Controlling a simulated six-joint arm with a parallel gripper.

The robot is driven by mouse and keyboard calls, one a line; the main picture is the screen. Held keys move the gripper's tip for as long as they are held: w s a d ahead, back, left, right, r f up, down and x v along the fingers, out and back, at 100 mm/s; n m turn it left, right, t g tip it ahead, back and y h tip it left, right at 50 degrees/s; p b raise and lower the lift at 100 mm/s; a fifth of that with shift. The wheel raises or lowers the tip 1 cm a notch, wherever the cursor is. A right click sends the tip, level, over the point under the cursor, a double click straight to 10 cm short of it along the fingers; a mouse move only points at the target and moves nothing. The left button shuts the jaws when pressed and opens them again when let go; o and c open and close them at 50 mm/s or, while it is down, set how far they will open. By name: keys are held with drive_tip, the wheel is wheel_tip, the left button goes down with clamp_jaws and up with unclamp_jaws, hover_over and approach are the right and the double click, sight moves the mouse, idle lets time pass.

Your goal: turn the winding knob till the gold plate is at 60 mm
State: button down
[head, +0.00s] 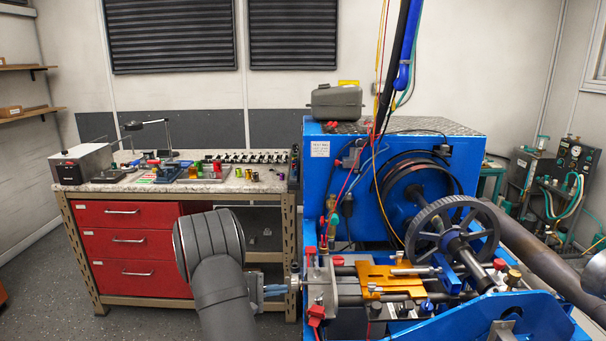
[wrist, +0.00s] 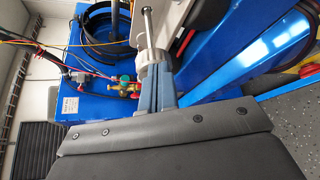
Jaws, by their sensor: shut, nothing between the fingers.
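The gold plate (head: 378,276) lies flat on the rails of the blue machine in the head view. No millimetre reading can be made out there.
A grey handwheel (head: 452,229) and a blue front guard (head: 500,315) stand right of the plate. A workbench (head: 190,185) with red drawers and small parts is behind my arm. Hoses and cables hang over the blue machine (head: 350,180). Floor at the lower left is clear.

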drive_tip(key=shift+w+r, duration=0.1)
drive_tip(key=shift+r, duration=0.3)
drive_tip(key=shift+w+r, duration=0.4)
drive_tip(key=shift+r, duration=0.15)
drive_tip(key=shift+w+r, duration=0.1)
idle(0.4)
drive_tip(key=shift+s+r, duration=0.25)
drive_tip(key=shift+s, duration=0.05)
drive_tip(key=a, duration=0.6)
idle(0.4)
drive_tip(key=c, duration=2.1)
unclamp_jaws()
